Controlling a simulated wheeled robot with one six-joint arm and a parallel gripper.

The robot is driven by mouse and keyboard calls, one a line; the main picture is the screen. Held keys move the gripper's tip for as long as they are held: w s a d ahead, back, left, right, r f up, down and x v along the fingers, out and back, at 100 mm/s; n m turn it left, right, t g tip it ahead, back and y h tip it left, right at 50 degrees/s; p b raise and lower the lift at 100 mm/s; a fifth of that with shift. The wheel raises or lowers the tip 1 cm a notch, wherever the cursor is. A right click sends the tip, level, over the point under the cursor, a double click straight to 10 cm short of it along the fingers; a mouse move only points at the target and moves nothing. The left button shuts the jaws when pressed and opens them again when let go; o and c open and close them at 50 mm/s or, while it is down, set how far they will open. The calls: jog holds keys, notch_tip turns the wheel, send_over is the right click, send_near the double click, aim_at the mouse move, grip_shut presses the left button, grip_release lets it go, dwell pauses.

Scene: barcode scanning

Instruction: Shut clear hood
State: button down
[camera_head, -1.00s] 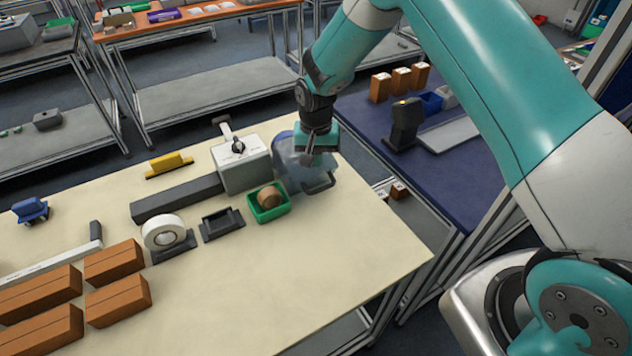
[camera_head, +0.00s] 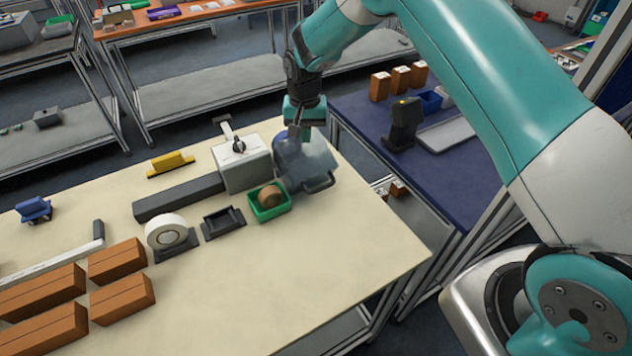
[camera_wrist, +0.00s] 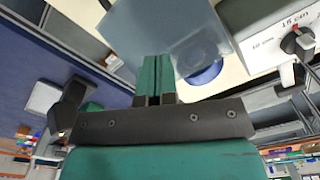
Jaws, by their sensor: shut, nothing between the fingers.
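The clear hood (camera_head: 312,158) is a smoky see-through cover at the far right corner of the cream table, with a dark handle (camera_head: 320,183) at its front. In the wrist view the hood (camera_wrist: 165,28) fills the top middle, and a blue round part (camera_wrist: 205,75) shows beside and through it. I cannot tell how far down the hood is. My gripper (camera_head: 300,138) points down at the hood's back part, fingers together and empty. In the wrist view its closed green fingers (camera_wrist: 155,62) overlap the hood; whether they touch it is unclear.
A white box with a black knob (camera_head: 242,160) stands just left of the hood. A green tray (camera_head: 254,212) with a brown roll sits in front. A blue table (camera_head: 445,178) with a dark scanner stand (camera_head: 403,125) lies to the right. The cream table's front right is clear.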

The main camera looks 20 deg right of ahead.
jog(key=shift+w+a+r, duration=0.1)
jog(key=shift+w+r, duration=0.1)
jog(key=shift+w, duration=0.35)
jog(key=shift+w+a+r, duration=0.15)
jog(key=shift+w+r, duration=0.05)
jog(key=shift+w, duration=0.4)
jog(key=shift+w+a+r, duration=0.1)
jog(key=shift+w+r, duration=0.1)
jog(key=shift+w, duration=0.35)
jog(key=w+a+b, duration=0.1)
jog(key=w, duration=0.5)
jog(key=shift+b, duration=0.4)
jog(key=shift+a+r, duration=0.1)
jog(key=shift+r, duration=0.05)
jog(key=shift+r+p, duration=1.4)
jog(key=shift+r, duration=1)
